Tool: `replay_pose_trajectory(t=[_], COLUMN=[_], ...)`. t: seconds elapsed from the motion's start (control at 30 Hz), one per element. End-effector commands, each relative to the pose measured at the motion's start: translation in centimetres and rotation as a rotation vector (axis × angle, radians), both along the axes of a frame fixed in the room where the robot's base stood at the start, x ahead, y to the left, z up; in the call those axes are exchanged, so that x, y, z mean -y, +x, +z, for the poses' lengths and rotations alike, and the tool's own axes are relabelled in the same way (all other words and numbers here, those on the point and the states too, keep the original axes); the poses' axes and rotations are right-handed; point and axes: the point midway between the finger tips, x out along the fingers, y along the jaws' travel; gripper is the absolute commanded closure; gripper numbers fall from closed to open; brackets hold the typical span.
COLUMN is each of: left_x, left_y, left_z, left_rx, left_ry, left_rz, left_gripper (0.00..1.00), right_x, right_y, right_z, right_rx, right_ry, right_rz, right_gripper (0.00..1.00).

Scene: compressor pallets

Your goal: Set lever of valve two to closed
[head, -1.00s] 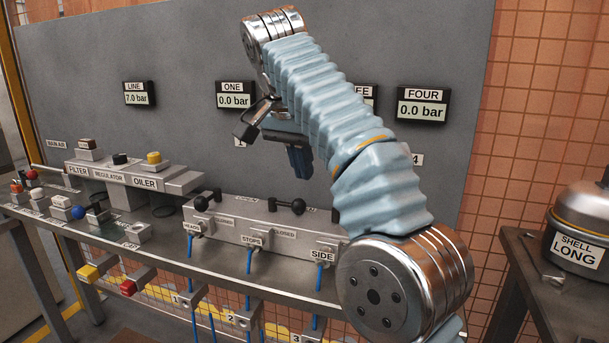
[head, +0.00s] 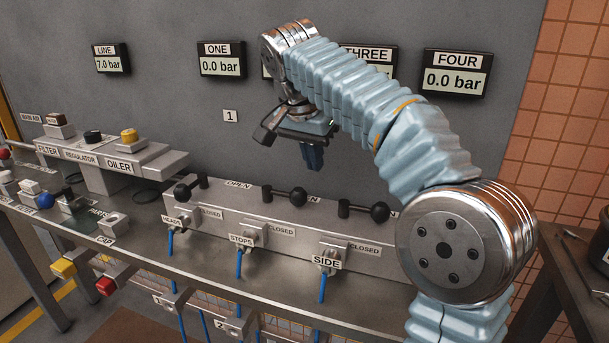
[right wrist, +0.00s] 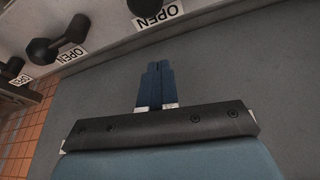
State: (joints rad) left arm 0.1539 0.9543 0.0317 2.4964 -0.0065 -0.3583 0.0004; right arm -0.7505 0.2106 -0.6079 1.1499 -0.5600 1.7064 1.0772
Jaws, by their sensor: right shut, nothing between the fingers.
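Black ball levers stand along the grey valve block on the bench. I take the second from the left, behind the STOPS label, as the lever of valve two (head: 297,197); its ball points right, toward a partly covered OPEN label, and a CLOSED label sits in front of it. My right gripper (head: 312,156) is shut and empty, pointing down above and behind this lever, apart from it. In the right wrist view its blue fingers (right wrist: 154,85) are together, with levers and OPEN labels beyond. My left gripper is not in view. My right arm hides readout two.
The first lever (head: 183,192) and third lever (head: 378,212) flank it. Readout ONE (head: 221,60) shows 0.0 bar and LINE (head: 111,58) 7.0 bar on the grey back panel. The oiler row (head: 120,165) stands left. Blue hoses hang in front of the block.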

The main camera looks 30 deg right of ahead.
Motion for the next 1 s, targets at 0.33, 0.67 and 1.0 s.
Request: replay_pose_trajectory(t=[0.33, 0.67, 1.0], left_x=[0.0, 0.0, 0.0], left_y=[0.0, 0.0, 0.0], left_z=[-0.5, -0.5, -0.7], left_rx=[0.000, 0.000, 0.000], left_ry=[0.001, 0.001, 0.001], left_rz=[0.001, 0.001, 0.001], left_gripper=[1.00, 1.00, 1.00], right_x=[-2.4, -2.9, -3.0], right_y=[-1.3, -1.6, -1.8], right_z=[-2.4, -2.4, -2.5], right_rx=[0.001, 0.000, 0.001], right_ry=[0.000, 0.000, 0.000], right_rz=[0.004, 0.000, 0.000], right_gripper=[1.00, 1.00, 1.00])
